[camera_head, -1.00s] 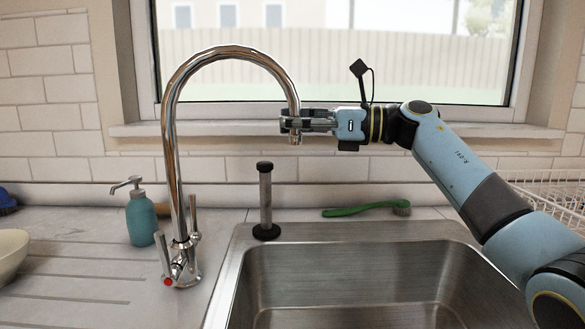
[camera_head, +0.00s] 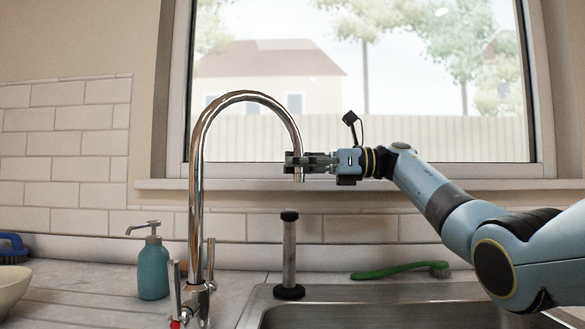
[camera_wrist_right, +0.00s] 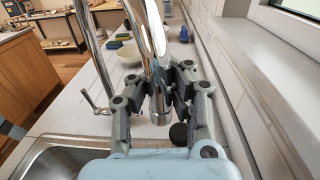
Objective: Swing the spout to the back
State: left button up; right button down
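The chrome tap has a tall arched spout (camera_head: 244,96) that rises at the left of the sink and curves to the right, its outlet end pointing down in front of the window. My right gripper (camera_head: 292,163) comes in from the right at the outlet end. In the right wrist view the spout (camera_wrist_right: 151,45) runs down between the two fingers of my right gripper (camera_wrist_right: 160,88), which look closed against its sides. The exact finger contact is partly hidden. Two lever handles stand at the tap's base, one with a red mark. My left gripper is out of view.
A teal soap dispenser (camera_head: 153,270) stands left of the tap. A metal post with black ends (camera_head: 289,255) stands behind the sink (camera_head: 380,293), below the gripper. A green brush (camera_head: 390,270) lies to its right. A window sill (camera_head: 420,184) runs behind the spout.

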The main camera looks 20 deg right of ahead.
jog(key=shift+w+d+r, duration=0.1)
jog(key=shift+d+r, duration=0.1)
jog(key=shift+d, duration=0.1)
jog(key=c, duration=1.3)
grip_release()
jog(key=shift+d+f, duration=0.1)
jog(key=shift+d, duration=0.3)
jog(key=shift+c, duration=0.2)
jog(key=shift+o, duration=1)
jog(key=shift+a, duration=0.2)
jog(key=shift+f, duration=0.1)
jog(key=v, duration=1.2)
